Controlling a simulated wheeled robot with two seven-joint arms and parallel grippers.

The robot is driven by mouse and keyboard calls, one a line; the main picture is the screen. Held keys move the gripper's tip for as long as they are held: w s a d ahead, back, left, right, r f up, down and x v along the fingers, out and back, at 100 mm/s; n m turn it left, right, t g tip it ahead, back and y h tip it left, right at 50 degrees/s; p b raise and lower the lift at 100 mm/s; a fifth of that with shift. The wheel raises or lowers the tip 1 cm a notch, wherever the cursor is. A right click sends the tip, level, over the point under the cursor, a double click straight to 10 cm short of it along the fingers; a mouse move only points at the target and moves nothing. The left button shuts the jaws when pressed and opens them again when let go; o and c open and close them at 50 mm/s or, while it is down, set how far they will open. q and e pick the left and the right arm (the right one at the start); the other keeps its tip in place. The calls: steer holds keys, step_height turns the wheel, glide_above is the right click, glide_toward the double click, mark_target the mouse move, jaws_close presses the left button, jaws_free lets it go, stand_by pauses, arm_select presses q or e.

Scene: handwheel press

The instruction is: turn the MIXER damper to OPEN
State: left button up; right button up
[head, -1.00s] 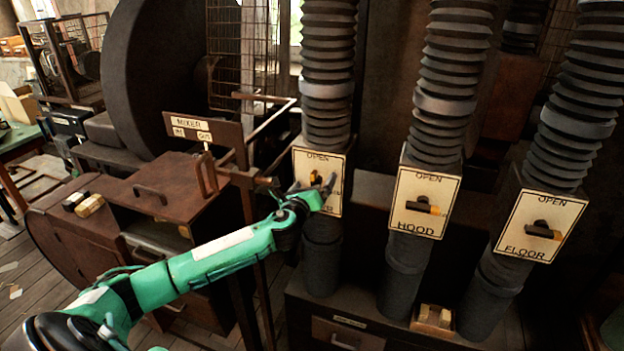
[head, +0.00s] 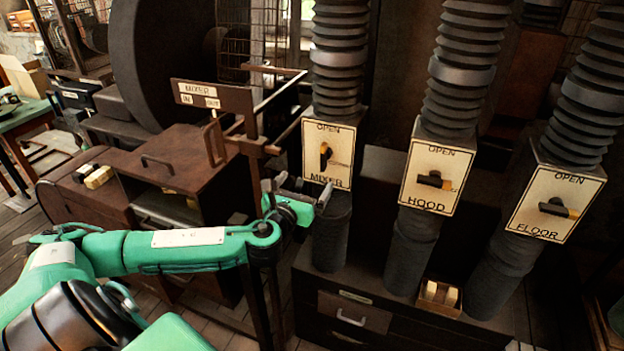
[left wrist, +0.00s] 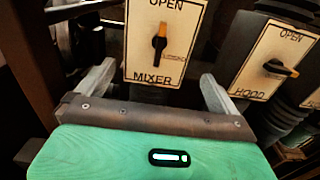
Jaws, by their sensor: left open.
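The MIXER damper plate (head: 341,139) is white, with OPEN at the top and MIXER at the bottom, on the leftmost duct. Its black handle with an orange tip (head: 324,155) stands about upright, the tip up toward OPEN. In the left wrist view the handle (left wrist: 159,43) also stands upright and clear of the fingers. My left gripper (head: 302,188) is open and empty, just below and in front of the plate. In the left wrist view its two fingers (left wrist: 157,88) are spread wide. My right gripper does not show.
The HOOD plate (head: 433,193) and FLOOR plate (head: 552,225) sit to the right, their handles lying sideways with tips right. A brown MIXER IN/OUT sign (head: 211,96) and a wooden cabinet (head: 150,195) stand left. A drawer unit (head: 350,318) is below the ducts.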

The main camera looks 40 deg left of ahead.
arm_select(q)
step_height(320, 180, down, 29)
steer(key=a+n+g+b, duration=0.3)
steer(key=n+g, duration=0.2)
steer(key=n, duration=0.6)
steer(key=shift+s+r+g, duration=0.2)
steer(key=shift+s+g, duration=0.1)
steer(key=shift+g, duration=0.1)
steer(key=shift+d, duration=0.15)
